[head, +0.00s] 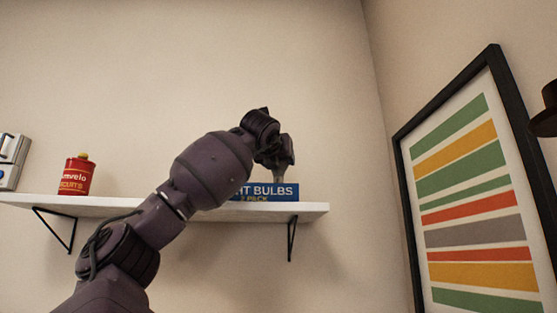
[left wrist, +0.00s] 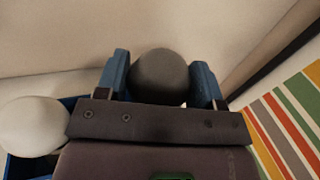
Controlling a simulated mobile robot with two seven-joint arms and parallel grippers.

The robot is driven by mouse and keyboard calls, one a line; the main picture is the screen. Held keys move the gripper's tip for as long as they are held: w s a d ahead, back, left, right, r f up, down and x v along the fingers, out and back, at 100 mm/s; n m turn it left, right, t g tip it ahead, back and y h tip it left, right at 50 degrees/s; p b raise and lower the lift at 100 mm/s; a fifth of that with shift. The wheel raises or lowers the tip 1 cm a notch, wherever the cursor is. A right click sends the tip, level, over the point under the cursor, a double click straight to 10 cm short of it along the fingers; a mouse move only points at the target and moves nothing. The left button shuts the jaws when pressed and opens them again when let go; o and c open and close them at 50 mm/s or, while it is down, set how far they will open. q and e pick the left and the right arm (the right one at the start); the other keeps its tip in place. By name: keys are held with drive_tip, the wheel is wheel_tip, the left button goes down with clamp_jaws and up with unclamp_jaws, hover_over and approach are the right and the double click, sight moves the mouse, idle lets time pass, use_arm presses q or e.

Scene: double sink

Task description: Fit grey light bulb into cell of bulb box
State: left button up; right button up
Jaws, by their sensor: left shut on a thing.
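The blue bulb box (head: 276,190), lettered "HT BULBS", stands on the white shelf near its right end; my left arm covers its left part. My left gripper (head: 281,164) points down right above the box. In the left wrist view the gripper (left wrist: 160,80) is shut on the dark grey light bulb (left wrist: 160,70), with a blue piece on each side of it. A blue edge of the box (left wrist: 22,168) shows at lower left. A white bulb (left wrist: 32,126) is in it. The cell under the grey bulb is hidden by my gripper.
The white shelf (head: 125,206) on black brackets also carries a red biscuit tin (head: 77,177) and a silver object (head: 10,163) at far left. A framed striped picture (head: 470,190) hangs on the right wall. The shelf between tin and arm is clear.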

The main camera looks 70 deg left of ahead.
drive_tip(key=shift+w, duration=0.45)
use_arm(q)
drive_tip(key=shift+f+b, duration=0.2)
drive_tip(key=shift+b, duration=0.1)
use_arm(e)
drive_tip(key=shift+s+f, duration=0.1)
drive_tip(key=shift+f, duration=0.1)
use_arm(q)
drive_tip(key=shift+f+b, duration=0.2)
drive_tip(key=shift+b, duration=0.15)
use_arm(e)
drive_tip(key=shift+s+f, duration=0.5)
drive_tip(key=shift+f, duration=0.15)
use_arm(q)
drive_tip(key=shift+f+b, duration=0.4)
drive_tip(key=shift+b, duration=0.05)
use_arm(e)
drive_tip(key=shift+w+f, duration=0.35)
drive_tip(key=shift+w, duration=0.05)
drive_tip(key=shift+s+f, duration=0.1)
drive_tip(key=shift+f, duration=0.1)
use_arm(q)
drive_tip(key=shift+f+b, duration=0.35)
drive_tip(key=shift+b, duration=0.15)
use_arm(e)
drive_tip(key=shift+s+f, duration=0.6)
drive_tip(key=shift+f, duration=0.2)
